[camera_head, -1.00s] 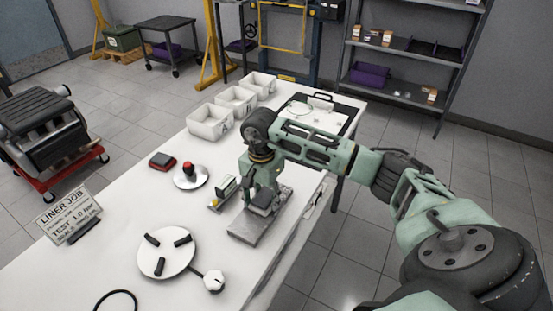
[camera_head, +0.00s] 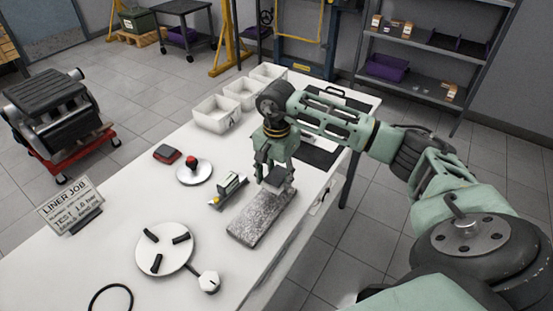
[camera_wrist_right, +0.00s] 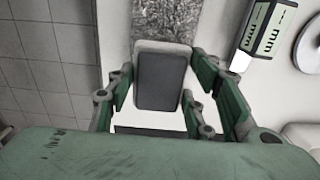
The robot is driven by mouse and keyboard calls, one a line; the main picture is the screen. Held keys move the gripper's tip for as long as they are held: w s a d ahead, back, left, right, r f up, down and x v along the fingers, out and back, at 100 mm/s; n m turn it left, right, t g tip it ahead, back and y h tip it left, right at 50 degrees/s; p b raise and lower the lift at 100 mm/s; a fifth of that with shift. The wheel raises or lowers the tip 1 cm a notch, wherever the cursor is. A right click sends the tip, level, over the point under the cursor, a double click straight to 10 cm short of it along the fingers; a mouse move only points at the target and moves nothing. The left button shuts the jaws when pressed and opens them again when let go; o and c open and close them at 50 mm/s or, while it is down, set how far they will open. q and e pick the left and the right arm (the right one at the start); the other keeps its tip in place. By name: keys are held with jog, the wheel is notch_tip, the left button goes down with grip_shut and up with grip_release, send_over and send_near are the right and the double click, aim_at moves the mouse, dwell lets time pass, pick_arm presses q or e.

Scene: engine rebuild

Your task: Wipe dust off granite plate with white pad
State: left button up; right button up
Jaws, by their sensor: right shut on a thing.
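My right gripper (camera_head: 274,184) is shut on the pad (camera_head: 281,179), a small block with a dark grey back. In the right wrist view the pad (camera_wrist_right: 162,80) shows a pale rim and sits between the green fingers. The granite plate (camera_head: 257,220) is a speckled grey slab lying near the table's right edge. The pad is at the plate's far end, and I cannot tell whether it touches. In the right wrist view the plate (camera_wrist_right: 168,18) runs away beyond the pad. The pad's underside is hidden. My left gripper is out of view.
A small instrument (camera_head: 230,188) stands just left of the plate. A white disc with black bars (camera_head: 164,249), a red-knobbed disc (camera_head: 194,172) and white bins (camera_head: 215,114) are further left. A dark mat (camera_head: 318,148) lies beyond the gripper.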

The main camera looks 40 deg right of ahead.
jog(key=shift+d+r+p, duration=0.1)
jog(key=shift+r+p, duration=0.3)
jog(key=shift+r, duration=0.55)
jog(key=shift+w+d+r+p, duration=0.1)
jog(key=shift+r+p, duration=0.35)
jog(key=shift+r, duration=0.65)
